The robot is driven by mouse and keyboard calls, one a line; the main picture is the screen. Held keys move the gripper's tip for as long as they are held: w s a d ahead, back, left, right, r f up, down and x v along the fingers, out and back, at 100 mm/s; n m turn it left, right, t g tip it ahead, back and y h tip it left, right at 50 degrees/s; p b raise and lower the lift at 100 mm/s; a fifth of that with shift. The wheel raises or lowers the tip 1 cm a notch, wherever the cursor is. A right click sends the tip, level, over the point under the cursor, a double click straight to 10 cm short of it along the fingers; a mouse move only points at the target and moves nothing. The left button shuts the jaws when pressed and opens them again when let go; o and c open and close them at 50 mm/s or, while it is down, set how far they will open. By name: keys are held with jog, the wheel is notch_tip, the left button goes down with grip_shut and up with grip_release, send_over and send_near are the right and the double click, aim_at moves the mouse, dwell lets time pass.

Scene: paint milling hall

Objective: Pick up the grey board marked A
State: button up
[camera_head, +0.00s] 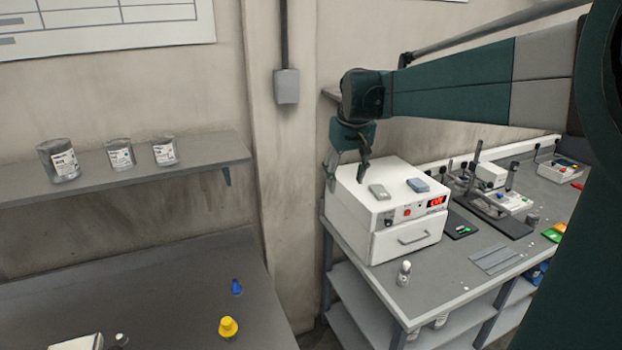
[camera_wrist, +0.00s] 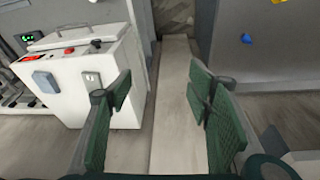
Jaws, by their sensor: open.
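A small grey board (camera_head: 379,191) lies on top of the white box-shaped unit (camera_head: 405,245) in the head view. It also shows in the wrist view as a pale grey board (camera_wrist: 92,80), just left of the left finger. Any letter on it is too small to read. A blue-grey board (camera_head: 418,185) lies to its right on the same top, and it shows further left in the wrist view (camera_wrist: 46,82). My gripper (camera_head: 346,182) is open and empty, at the left edge of the unit's top, left of the grey board. Its spread fingers also show in the wrist view (camera_wrist: 161,92).
The unit has a red display (camera_head: 436,201) and a drawer handle at its front. It stands on a grey bench (camera_head: 450,278) with a white-capped bottle (camera_head: 404,273) and lab gear to the right. A wall shelf (camera_head: 205,155) with three jars is at left.

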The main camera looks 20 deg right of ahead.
jog(key=w+d+f+g, duration=0.1)
jog(key=w+d+f, duration=0.2)
jog(key=w+d, duration=0.7)
jog(key=m+g, duration=0.1)
jog(key=g, duration=0.1)
send_over(381, 192)
jog(key=shift+y, duration=0.4)
jog(key=f, duration=0.6)
jog(key=shift+d+p, duration=0.25)
jog(key=shift+p, duration=0.1)
jog(key=shift+f, duration=1.25)
jog(key=shift+a+f+p, duration=0.15)
jog(key=shift+f+p, duration=0.15)
jog(key=shift+f, duration=2.3)
jog(key=shift+c, duration=0.4)
jog(key=c, duration=0.9)
